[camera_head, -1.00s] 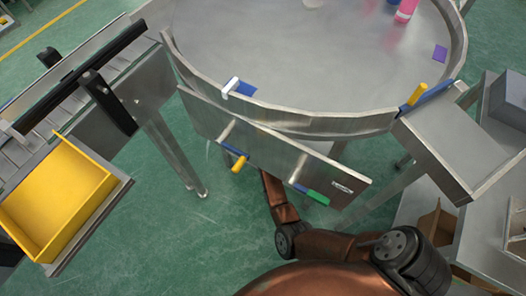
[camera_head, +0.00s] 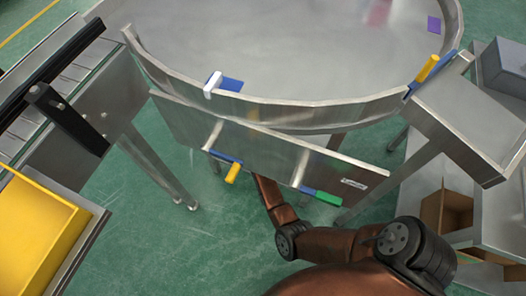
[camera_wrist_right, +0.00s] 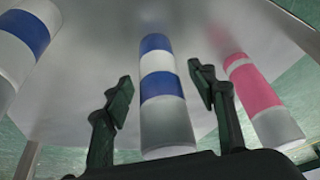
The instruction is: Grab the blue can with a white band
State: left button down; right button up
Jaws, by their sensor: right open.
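In the right wrist view a blue can with a white band (camera_wrist_right: 160,88) is in the middle, with a silver-grey lower part. My right gripper (camera_wrist_right: 161,92) is open, with one dark finger on each side of this can in the picture. Gaps show between both fingers and the can, and I cannot tell how deep the can sits between them. The head view shows no can and neither gripper. My left gripper is in no view.
A pink can with a white band (camera_wrist_right: 258,95) stands close on the right, and a white can with a blue band (camera_wrist_right: 22,45) on the left. The head view shows the round metal table (camera_head: 290,112) with a raised rim and a yellow bin (camera_head: 35,240).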

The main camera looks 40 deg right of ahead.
jog(key=c, duration=1.4)
jog(key=shift+o, duration=0.2)
jog(key=shift+r, duration=0.1)
